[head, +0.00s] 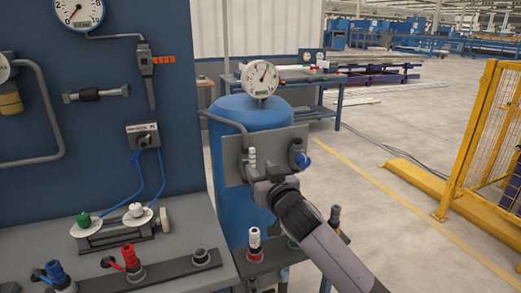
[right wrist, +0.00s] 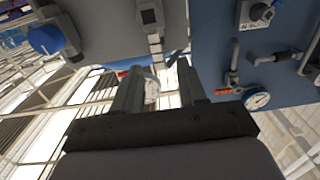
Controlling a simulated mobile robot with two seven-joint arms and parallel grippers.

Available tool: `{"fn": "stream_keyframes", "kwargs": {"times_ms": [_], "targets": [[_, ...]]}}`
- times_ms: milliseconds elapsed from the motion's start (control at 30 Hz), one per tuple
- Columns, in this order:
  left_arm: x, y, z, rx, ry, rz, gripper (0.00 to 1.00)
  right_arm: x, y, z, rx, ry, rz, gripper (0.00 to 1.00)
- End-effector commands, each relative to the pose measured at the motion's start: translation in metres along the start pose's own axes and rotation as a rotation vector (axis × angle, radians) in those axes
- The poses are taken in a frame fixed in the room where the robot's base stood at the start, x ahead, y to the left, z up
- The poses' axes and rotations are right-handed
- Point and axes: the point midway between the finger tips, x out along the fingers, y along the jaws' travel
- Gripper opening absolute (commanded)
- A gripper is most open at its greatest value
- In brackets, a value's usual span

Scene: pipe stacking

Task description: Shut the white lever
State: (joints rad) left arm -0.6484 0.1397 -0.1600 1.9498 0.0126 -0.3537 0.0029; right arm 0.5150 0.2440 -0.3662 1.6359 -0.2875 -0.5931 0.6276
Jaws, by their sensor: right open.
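A small pale upright fitting (head: 252,160), possibly the white lever, sits on the left part of a grey plate (head: 235,172) in front of a blue tank (head: 230,215). Its exact lever position is too small to tell. My right gripper (head: 258,172) is at the plate, just below and beside this fitting. In the right wrist view the right gripper (right wrist: 158,82) has its two fingers apart, with nothing clearly held between them. A pale fitting on the plate (right wrist: 154,38) shows beyond the fingertips. I cannot tell whether they touch it. My left gripper is not in view.
A blue-handled valve (head: 301,160) sits on the plate's right side, also in the right wrist view (right wrist: 45,40). A gauge (head: 260,79) stands above the tank. The bench (head: 190,215) at left holds several valves. A yellow fence (head: 480,140) stands right; floor between is clear.

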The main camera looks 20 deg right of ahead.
Motion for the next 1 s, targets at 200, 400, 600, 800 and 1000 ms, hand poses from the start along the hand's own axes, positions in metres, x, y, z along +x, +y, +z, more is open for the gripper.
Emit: {"fn": "stream_keyframes", "kwargs": {"times_ms": [200, 400, 600, 800, 1000], "targets": [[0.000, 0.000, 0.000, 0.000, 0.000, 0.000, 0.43, 0.007, 0.001, -0.011, 0.002, 0.016, 0.006, 0.41], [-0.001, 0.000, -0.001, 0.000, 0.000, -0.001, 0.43, 0.024, 0.001, -0.012, 0.003, 0.015, 0.007, 0.41], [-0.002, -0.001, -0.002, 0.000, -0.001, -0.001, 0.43, 0.046, 0.001, -0.012, 0.002, 0.015, 0.007, 0.41], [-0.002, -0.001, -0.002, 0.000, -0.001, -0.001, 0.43, 0.064, 0.001, -0.012, 0.003, 0.016, 0.006, 0.41], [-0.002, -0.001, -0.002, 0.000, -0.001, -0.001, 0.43, 0.073, 0.002, -0.012, 0.002, 0.015, 0.006, 0.41]]}}
